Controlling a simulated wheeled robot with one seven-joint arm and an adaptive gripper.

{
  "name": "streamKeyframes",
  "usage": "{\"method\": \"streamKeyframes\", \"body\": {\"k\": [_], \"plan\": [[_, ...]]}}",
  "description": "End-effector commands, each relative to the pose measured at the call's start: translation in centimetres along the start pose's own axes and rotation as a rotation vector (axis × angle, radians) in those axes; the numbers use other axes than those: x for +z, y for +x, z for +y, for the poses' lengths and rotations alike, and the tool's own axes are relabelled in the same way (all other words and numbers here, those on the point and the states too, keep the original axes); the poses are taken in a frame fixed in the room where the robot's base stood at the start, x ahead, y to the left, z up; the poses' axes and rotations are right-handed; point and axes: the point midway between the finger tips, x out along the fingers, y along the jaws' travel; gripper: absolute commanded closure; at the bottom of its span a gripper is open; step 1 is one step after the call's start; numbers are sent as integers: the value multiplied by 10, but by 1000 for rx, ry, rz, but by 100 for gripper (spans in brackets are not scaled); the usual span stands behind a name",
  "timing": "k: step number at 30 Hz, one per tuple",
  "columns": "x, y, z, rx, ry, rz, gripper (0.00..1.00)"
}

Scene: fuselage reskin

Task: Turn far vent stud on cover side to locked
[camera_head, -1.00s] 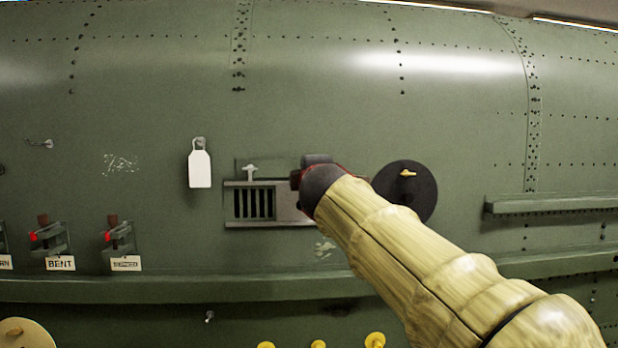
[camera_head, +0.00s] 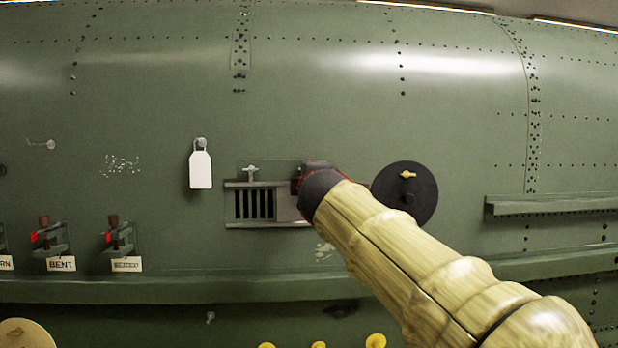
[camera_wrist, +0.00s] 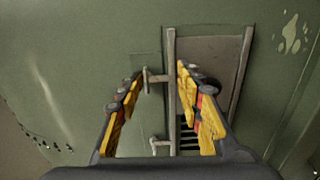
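The vent (camera_head: 255,204) is a framed opening with dark slats at left and a plain sliding cover (camera_head: 287,203) at right. In the wrist view its rail (camera_wrist: 171,100) runs nearly upright, with the cover (camera_wrist: 213,68) at upper right. The cover-side stud (camera_wrist: 155,77) is a pale T-shaped handle beside the rail; my arm hides it in the head view. My gripper (camera_wrist: 159,72) is open, its yellow fingers on either side of this stud; contact cannot be told. The slat-side stud (camera_head: 250,171) also shows in the wrist view (camera_wrist: 161,144).
A black disc (camera_head: 420,195) with a yellow handle is right of my gripper. A white tag (camera_head: 200,168) hangs to the left. Red-tipped clamps (camera_head: 118,236) stand at lower left. A ledge (camera_head: 190,289) runs below the vent.

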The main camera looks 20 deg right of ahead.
Motion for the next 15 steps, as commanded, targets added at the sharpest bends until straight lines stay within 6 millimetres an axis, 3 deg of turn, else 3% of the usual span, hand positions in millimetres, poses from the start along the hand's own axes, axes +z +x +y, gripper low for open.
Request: {"method": "streamKeyframes", "body": {"k": [6, 15], "plan": [[0, 0, 1, 1, -1, 1, 52], [0, -2, 4, 7, 0, 2, 52]]}}
